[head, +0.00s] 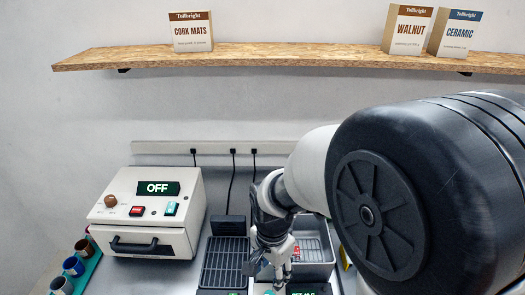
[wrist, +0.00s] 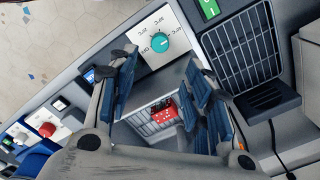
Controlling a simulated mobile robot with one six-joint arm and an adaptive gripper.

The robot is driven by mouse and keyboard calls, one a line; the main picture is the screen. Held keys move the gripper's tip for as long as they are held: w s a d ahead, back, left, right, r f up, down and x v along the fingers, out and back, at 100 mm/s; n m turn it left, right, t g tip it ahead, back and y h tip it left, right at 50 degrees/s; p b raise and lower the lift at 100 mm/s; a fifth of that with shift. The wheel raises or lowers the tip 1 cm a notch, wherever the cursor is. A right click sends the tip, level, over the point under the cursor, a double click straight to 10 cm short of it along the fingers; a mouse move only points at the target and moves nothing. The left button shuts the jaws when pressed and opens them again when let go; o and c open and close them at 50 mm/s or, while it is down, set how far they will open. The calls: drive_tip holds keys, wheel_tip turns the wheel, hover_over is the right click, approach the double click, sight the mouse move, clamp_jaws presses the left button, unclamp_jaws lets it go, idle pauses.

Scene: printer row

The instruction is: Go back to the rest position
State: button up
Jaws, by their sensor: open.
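My gripper (head: 271,268) is low over the bench in the head view, in front of a grey bin (head: 318,268) and partly hiding it. In the wrist view my gripper (wrist: 162,72) has its blue-padded fingers spread wide, with nothing held between them. Past the fingers, a red piece (wrist: 164,114) lies in the grey slatted bin. The red piece also shows small in the head view (head: 297,250). A teal dial (wrist: 160,42) on a white panel is just beyond the fingertips.
A white machine (head: 146,212) reading OFF stands at the left, with a black-handled front. A dark slatted rack (head: 224,262) is beside it. Coloured cups (head: 73,266) sit at the far left. A wooden shelf (head: 270,55) with boxes runs above; my arm blocks the right side.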

drive_tip(key=s+d+r+n+t, duration=0.2)
drive_tip(key=s+d+r+n, duration=0.2)
drive_tip(key=s+r, duration=0.3)
drive_tip(key=s+d+r+n+t, duration=0.2)
drive_tip(key=s+d+r+n, duration=0.3)
drive_tip(key=r, duration=0.5)
drive_tip(key=shift+s+d+n+t, duration=0.3)
drive_tip(key=shift+s+d, duration=0.6)
drive_tip(key=shift+d, duration=0.05)
drive_tip(key=shift+c, duration=0.2)
idle(0.3)
